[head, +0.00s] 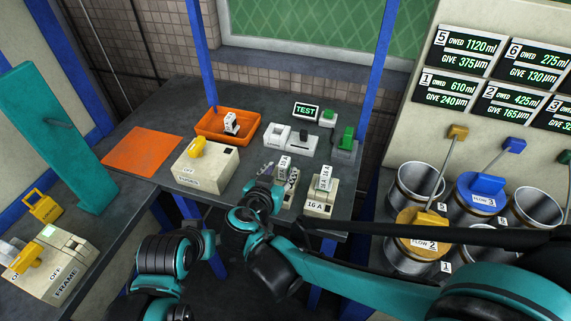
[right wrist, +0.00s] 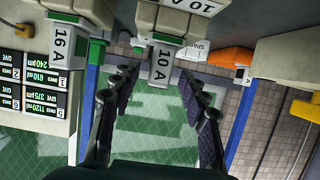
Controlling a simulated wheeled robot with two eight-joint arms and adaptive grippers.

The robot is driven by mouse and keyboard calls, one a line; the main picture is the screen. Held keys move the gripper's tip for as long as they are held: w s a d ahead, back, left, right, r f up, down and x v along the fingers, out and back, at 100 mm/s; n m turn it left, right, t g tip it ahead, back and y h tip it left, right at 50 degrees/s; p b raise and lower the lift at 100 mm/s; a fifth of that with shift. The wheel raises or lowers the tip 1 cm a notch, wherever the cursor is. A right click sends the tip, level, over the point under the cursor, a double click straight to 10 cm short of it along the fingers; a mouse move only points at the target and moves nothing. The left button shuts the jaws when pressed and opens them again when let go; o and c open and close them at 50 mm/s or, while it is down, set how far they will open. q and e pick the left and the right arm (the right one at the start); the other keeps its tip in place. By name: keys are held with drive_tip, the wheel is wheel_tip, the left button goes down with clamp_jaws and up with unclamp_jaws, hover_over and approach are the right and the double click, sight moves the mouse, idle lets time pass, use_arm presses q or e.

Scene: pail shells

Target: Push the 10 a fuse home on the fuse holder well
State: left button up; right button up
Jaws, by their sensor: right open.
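The white 10 A fuse (head: 283,164) stands upright at its cream holder in the head view. In the right wrist view the 10 A fuse (right wrist: 162,64) hangs at the mouth of the holder (right wrist: 180,22), whose face also reads 10 A. I cannot tell how deep it sits. My right gripper (right wrist: 160,88) is open, with one dark finger on each side of the fuse and gaps showing between. In the head view my right gripper (head: 278,174) hides most of that holder. My left gripper is not visible.
A 16 A fuse (head: 325,178) stands in its holder (head: 319,207) just right.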

sight(282, 170)
drive_tip(key=v, duration=0.4)
drive_tip(key=shift+s+r, duration=0.1)
drive_tip(key=shift+s, duration=0.1)
drive_tip(key=shift+a, duration=0.1)
idle(0.3)
